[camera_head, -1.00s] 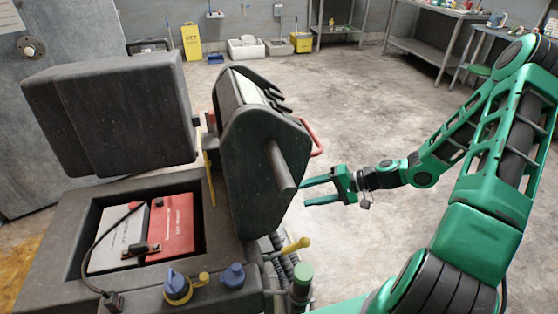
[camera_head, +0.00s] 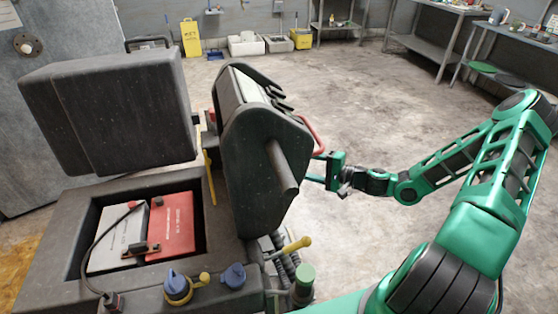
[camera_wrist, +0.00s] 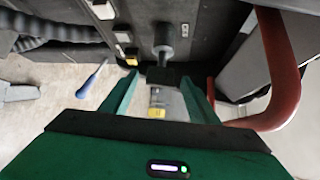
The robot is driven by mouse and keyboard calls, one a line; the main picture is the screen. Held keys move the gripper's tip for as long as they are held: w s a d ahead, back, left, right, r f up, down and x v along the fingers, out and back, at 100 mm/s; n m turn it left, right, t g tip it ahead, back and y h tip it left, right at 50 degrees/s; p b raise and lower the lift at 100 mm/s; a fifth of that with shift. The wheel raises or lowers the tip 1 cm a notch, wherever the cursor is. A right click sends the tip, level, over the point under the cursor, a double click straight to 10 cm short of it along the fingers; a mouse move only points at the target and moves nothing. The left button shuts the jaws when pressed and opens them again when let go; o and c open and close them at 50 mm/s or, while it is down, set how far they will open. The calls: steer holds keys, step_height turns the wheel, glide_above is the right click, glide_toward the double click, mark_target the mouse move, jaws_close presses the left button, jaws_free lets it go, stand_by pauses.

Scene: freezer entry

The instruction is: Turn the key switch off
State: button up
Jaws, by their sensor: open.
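In the wrist view the key switch (camera_wrist: 163,42) is a dark round stem on the underside of a dark console. A dark key head (camera_wrist: 163,76) sits at its end, with a metal and yellow piece (camera_wrist: 157,104) showing below it. My gripper (camera_wrist: 161,86) is open, with one green finger on each side of the key; I cannot tell whether either finger touches it. In the head view my gripper (camera_head: 334,170) is at the right side of the console (camera_head: 255,160), which hides its fingertips and the key switch.
A red curved handle (camera_wrist: 279,75) is close to my right finger in the wrist view. Small switches (camera_wrist: 124,38) line the console to the left. In the head view, yellow (camera_head: 293,246) and green (camera_head: 304,280) knobs stand below.

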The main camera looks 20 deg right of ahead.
steer(key=x, duration=0.7)
steer(key=shift+a, duration=0.2)
steer(key=shift+w+f, duration=0.1)
steer(key=shift+w, duration=0.05)
